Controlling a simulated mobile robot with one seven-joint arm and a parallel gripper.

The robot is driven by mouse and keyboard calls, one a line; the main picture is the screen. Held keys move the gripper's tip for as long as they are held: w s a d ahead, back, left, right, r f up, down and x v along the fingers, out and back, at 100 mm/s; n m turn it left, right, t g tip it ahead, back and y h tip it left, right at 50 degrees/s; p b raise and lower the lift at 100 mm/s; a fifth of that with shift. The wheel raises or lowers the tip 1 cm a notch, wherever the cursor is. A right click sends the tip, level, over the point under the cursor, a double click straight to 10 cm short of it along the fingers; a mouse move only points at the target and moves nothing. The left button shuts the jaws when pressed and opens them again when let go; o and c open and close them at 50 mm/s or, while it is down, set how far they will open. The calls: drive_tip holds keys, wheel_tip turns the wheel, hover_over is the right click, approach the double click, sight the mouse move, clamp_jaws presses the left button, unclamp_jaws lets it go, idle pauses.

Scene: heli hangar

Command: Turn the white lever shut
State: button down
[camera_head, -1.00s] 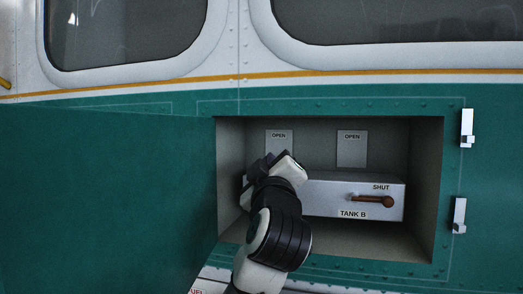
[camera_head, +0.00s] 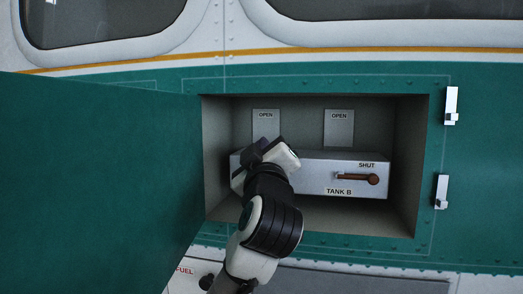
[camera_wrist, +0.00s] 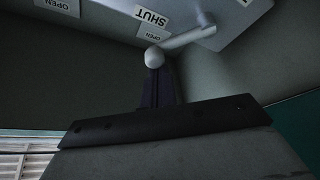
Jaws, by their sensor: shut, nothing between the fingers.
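The white lever (camera_wrist: 185,40) shows in the wrist view as a pale bar with a rounded knob at one end, on the grey valve box. A SHUT label (camera_wrist: 150,17) and an OPEN plate (camera_wrist: 152,33) show near it, upside down. My gripper (camera_wrist: 157,82) is shut and empty, its fingertips right at the knob; I cannot tell whether they touch. In the head view my gripper (camera_head: 254,154) is in the left part of the open compartment and hides the white lever. The box (camera_head: 312,172) there also carries a brown lever (camera_head: 357,179), lying level under its own SHUT label.
The green hatch door (camera_head: 95,170) stands open at the left. The compartment's frame surrounds my arm, with side walls close by. Two OPEN plates, left (camera_head: 266,124) and right (camera_head: 339,128), are on the back wall. Two white latches, upper (camera_head: 451,106) and lower (camera_head: 441,191), stand at the right.

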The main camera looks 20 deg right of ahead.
drive_tip(key=shift+d+f, duration=0.1)
drive_tip(key=f+m+h+b, duration=0.1)
drive_tip(key=m+h+b, duration=0.1)
drive_tip(key=m, duration=0.2)
drive_tip(key=s+d+f+m+g+h+b, duration=0.1)
drive_tip(key=m+h, duration=0.1)
drive_tip(key=m, duration=0.2)
drive_tip(key=d+f+m+g+h+b, duration=0.1)
drive_tip(key=f+m+h+b, duration=0.1)
drive_tip(key=m, duration=0.2)
drive_tip(key=shift+s+d+b, duration=0.25)
drive_tip(key=shift+s+b, duration=0.05)
drive_tip(key=shift+s, duration=0.1)
idle(0.4)
